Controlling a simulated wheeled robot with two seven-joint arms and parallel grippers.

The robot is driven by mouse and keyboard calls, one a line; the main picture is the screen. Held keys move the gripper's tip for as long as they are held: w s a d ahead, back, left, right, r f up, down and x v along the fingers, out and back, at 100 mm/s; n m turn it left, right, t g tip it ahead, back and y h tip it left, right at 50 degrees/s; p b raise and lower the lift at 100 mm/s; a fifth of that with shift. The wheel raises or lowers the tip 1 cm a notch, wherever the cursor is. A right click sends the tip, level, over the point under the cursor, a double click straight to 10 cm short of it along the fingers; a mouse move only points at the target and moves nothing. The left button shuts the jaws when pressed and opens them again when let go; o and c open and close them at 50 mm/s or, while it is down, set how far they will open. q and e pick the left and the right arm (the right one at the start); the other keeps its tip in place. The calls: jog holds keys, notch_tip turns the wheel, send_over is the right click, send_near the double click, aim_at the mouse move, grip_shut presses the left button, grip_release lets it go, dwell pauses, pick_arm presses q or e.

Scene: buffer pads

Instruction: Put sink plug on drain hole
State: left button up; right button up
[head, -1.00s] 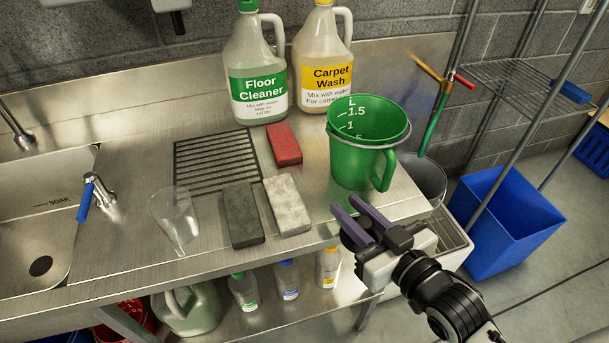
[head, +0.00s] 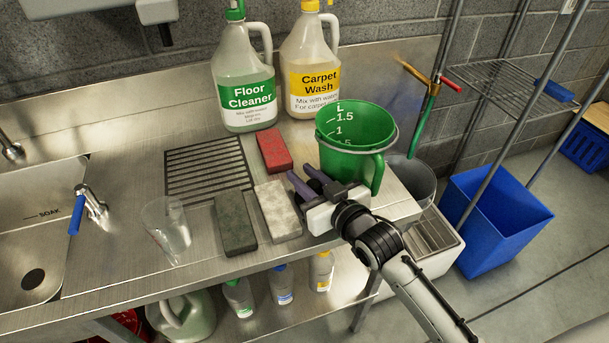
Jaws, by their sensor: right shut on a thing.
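My right gripper (head: 299,176) has purple fingers and is over the counter's right part, between the white pad and the green jug. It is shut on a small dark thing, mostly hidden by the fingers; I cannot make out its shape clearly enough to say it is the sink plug. The drain hole (head: 33,279) shows as a dark round spot in the steel sink (head: 40,228) at the far left, well away from the gripper. No other plug shows. My left gripper is not in view.
The green jug (head: 356,145) stands beside the gripper. A tap with a blue handle (head: 77,215) stands by the sink. Two bottles stand behind.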

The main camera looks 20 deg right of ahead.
jog(key=shift+f, duration=0.1)
jog(key=o, duration=0.8)
